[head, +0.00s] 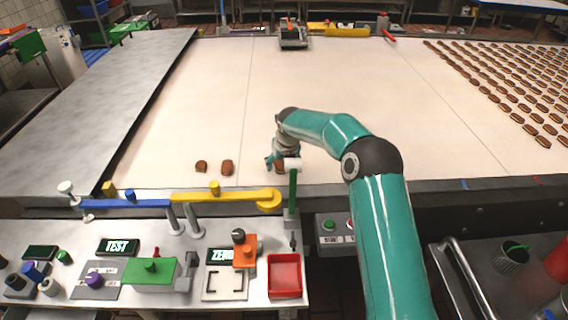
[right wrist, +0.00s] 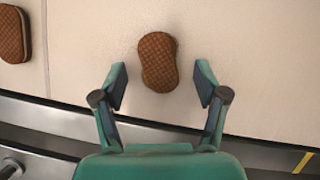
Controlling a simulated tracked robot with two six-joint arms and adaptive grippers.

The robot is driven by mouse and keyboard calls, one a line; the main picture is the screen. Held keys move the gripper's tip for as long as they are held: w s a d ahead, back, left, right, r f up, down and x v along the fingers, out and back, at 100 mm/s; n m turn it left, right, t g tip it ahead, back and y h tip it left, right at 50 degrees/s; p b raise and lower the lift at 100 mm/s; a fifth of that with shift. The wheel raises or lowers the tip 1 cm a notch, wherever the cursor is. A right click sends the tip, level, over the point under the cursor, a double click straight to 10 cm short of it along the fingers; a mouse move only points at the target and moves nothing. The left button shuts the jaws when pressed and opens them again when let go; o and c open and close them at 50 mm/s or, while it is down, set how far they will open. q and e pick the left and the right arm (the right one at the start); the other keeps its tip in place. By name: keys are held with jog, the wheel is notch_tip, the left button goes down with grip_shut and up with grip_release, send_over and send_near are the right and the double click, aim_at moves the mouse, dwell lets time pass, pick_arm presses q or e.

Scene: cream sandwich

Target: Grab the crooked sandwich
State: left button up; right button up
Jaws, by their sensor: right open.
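A brown sandwich (right wrist: 157,61) with a waffle pattern and a pinched waist lies on the pale belt, just beyond and between my right fingertips in the right wrist view. It lies slightly tilted in that picture. My right gripper (right wrist: 160,88) is open and empty, its fingers not touching the sandwich. In the head view the same sandwich (head: 280,168) shows partly behind my right gripper (head: 275,161). Two more sandwiches lie to its left, a near one (head: 227,167) and a farther one (head: 201,167). My left gripper is not in view.
A blue and yellow bar (head: 170,200) runs along that edge. Rows of sandwiches (head: 500,80) fill the far right. The belt's middle (head: 220,90) is clear.

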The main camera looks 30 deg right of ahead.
jog(key=shift+f, duration=0.15)
jog(key=c, duration=0.9)
